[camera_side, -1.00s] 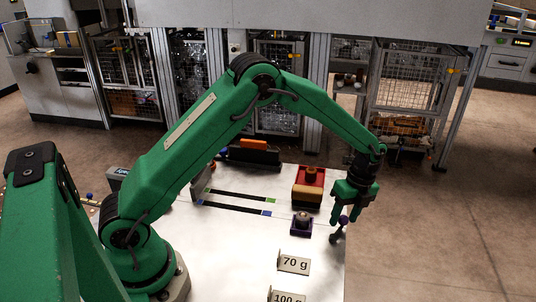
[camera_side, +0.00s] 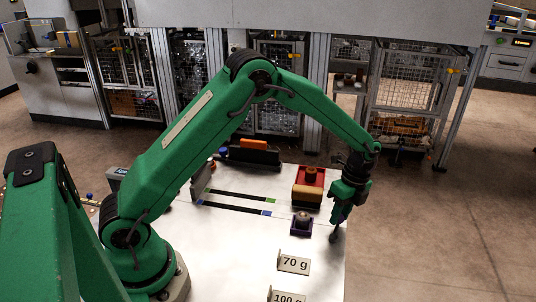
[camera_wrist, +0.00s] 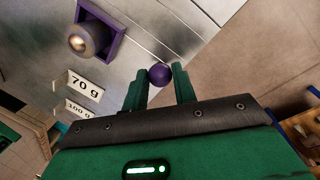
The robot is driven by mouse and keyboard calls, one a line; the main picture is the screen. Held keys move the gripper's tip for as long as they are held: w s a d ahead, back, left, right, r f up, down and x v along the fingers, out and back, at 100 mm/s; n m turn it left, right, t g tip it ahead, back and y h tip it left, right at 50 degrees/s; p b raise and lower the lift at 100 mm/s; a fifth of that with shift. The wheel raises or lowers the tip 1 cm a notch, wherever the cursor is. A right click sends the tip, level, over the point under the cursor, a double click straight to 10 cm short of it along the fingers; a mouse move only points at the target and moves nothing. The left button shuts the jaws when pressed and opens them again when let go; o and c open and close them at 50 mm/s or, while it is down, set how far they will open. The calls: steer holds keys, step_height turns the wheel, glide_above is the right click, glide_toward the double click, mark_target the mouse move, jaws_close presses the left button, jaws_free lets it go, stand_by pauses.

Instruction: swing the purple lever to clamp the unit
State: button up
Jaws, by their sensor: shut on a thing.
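The purple lever's round knob (camera_wrist: 160,75) sits between the two green fingers of my gripper (camera_wrist: 159,88) in the wrist view. In the side view my gripper (camera_side: 341,212) is lowered at the right edge of the table, shut on the knob, which the fingers mostly hide. The lever's dark lower part (camera_side: 334,233) shows just below the fingers. A red unit (camera_side: 309,178) with a tan block on its near side stands behind and to the left of my gripper.
A purple square holder (camera_side: 301,228) with a rounded metal piece stands left of my gripper; it also shows in the wrist view (camera_wrist: 115,20). A "70 g" sign (camera_side: 294,264) and a "100 g" sign (camera_side: 287,297) stand nearer the front. The table's right edge is close.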

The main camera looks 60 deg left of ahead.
steer(key=shift+s+a+n, duration=0.2)
steer(key=shift+a+n, duration=0.1)
steer(key=shift+n, duration=0.45)
steer(key=shift+s+a+n, duration=0.2)
steer(key=shift+a+n, duration=0.1)
steer(key=shift+n, duration=0.45)
steer(key=o, duration=1)
steer(key=shift+r, duration=0.15)
steer(key=shift+w+d+r, duration=0.1)
steer(key=shift+w+r, duration=0.15)
steer(key=shift+r, duration=1)
steer(key=shift+w+a+r, duration=0.1)
steer(key=shift+w+r, duration=0.1)
steer(key=shift+r, duration=1.05)
steer(key=shift+w+d+r, duration=0.1)
steer(key=shift+w+r, duration=0.15)
steer(key=shift+r, duration=1)
